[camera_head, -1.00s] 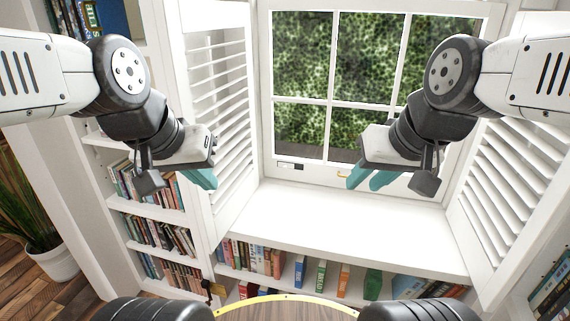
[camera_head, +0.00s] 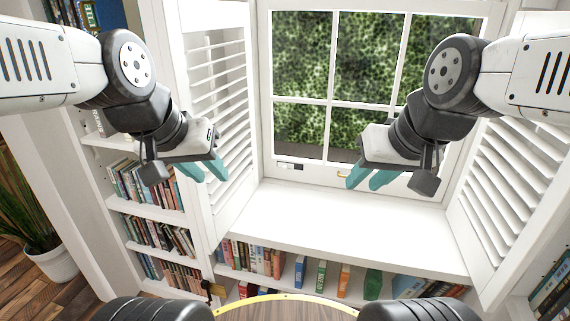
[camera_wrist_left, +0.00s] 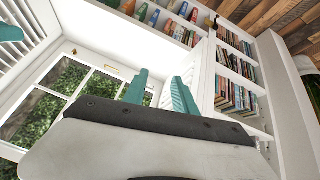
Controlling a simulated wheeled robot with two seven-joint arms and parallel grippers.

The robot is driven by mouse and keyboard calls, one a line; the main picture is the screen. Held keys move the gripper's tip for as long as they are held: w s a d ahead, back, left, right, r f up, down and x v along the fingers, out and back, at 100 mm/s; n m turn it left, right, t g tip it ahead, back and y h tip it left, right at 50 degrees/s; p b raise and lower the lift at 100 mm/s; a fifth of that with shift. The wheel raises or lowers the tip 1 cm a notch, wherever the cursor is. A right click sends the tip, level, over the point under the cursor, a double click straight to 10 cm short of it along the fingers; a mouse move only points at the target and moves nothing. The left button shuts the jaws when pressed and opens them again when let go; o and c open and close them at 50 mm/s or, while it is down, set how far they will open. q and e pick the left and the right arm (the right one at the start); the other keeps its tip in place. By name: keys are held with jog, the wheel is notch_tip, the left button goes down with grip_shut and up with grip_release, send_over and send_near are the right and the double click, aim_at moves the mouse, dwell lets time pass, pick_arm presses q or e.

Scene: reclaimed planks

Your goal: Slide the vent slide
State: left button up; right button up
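The vent slide (camera_head: 289,165) is a small white and dark strip on the bottom rail of the window frame, left of a small brass handle (camera_head: 343,176). My left gripper (camera_head: 206,172) is in front of the left shutter, to the left of the vent slide and apart from it; its teal fingers are apart and empty. They also show in the left wrist view (camera_wrist_left: 160,95). My right gripper (camera_head: 367,180) is in front of the window's lower right, right of the vent slide, with its teal fingers apart and nothing between them.
Louvred shutters stand open at the left (camera_head: 225,120) and right (camera_head: 512,190) of the window. The white window seat (camera_head: 345,228) below is bare. Bookshelves (camera_head: 155,225) stand at the left, and more books sit under the seat. A potted plant (camera_head: 50,260) is at far left.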

aim_at(284, 167)
pick_arm(q)
jog(key=w+d+f+m+t, duration=0.1)
jog(key=w+d+f, duration=0.1)
jog(key=w, duration=1)
jog(key=w+d+f+m+t, duration=0.1)
jog(key=w+d, duration=0.1)
jog(key=w, duration=1)
jog(key=w+d+f+t, duration=0.1)
jog(key=w+d+f, duration=0.1)
jog(key=w, duration=0.9)
jog(key=shift+w+d+f+t+h, duration=0.2)
jog(key=shift+w+d+f+t, duration=0.7)
jog(key=shift+w+f, duration=4.05)
jog(key=shift+w+d+f+t+h, duration=0.25)
jog(key=shift+w+d+f, duration=1.15)
jog(key=shift+w+f, duration=3.6)
jog(key=shift+w+d+f+t+h, duration=0.15)
jog(key=shift+w+d+f+t, duration=0.75)
jog(key=shift+w+f, duration=4.05)
jog(key=s+f, duration=0.2)
jog(key=shift+s+d+f+g, duration=0.25)
jog(key=shift+s+f, duration=0.05)
jog(key=shift+s, duration=0.05)
grip_shut()
